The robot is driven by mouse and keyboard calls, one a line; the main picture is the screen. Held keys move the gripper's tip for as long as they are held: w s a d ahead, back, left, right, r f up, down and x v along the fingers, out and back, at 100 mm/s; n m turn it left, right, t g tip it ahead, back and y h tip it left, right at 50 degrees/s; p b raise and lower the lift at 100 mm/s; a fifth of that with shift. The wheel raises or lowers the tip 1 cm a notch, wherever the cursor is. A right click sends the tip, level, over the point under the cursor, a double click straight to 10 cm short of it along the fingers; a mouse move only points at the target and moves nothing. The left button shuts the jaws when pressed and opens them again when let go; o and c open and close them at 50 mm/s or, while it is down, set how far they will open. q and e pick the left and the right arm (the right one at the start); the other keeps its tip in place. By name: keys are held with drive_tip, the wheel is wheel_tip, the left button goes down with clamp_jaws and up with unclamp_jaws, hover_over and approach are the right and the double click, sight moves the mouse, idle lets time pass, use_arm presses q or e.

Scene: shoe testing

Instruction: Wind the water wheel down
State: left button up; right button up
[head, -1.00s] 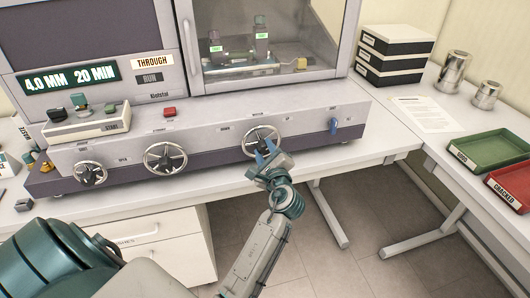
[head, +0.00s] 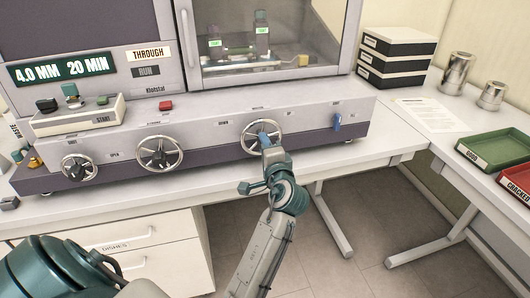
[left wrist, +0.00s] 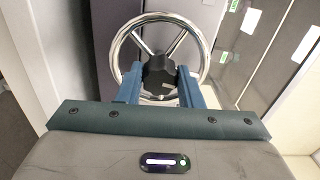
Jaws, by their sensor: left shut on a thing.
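The water wheel is a chrome handwheel (head: 245,138) with spokes and a dark hub, at the right of the machine's front panel. Small labels beside it seem to read DOWN on its left and UP on its right. My left gripper (head: 264,139) is at the wheel's middle, its blue fingers reaching in from the front. In the left wrist view the fingers (left wrist: 158,75) are on either side of the black hub (left wrist: 158,68), inside the silver rim (left wrist: 160,17). The gripper is shut on the hub, and the fingertips are partly hidden. My right gripper is not in view.
Two more handwheels (head: 159,153) (head: 79,168) sit further left on the panel. A blue lever (head: 337,122) is to the right. A glass-fronted chamber (head: 262,40) is above. A green tray (head: 495,150) and a red tray (head: 518,182) lie on the right-hand table.

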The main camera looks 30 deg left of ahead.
use_arm(q)
drive_tip(key=shift+r+n+b, duration=0.3)
drive_tip(key=shift+n, duration=0.2)
drive_tip(key=shift+r, duration=0.1)
drive_tip(key=o, duration=0.7)
drive_tip(key=shift+o, duration=1.4)
drive_tip(key=shift+w+a, duration=0.1)
drive_tip(key=shift+w, duration=0.05)
drive_tip(key=shift+w+a+f, duration=0.1)
drive_tip(key=shift+f, duration=0.25)
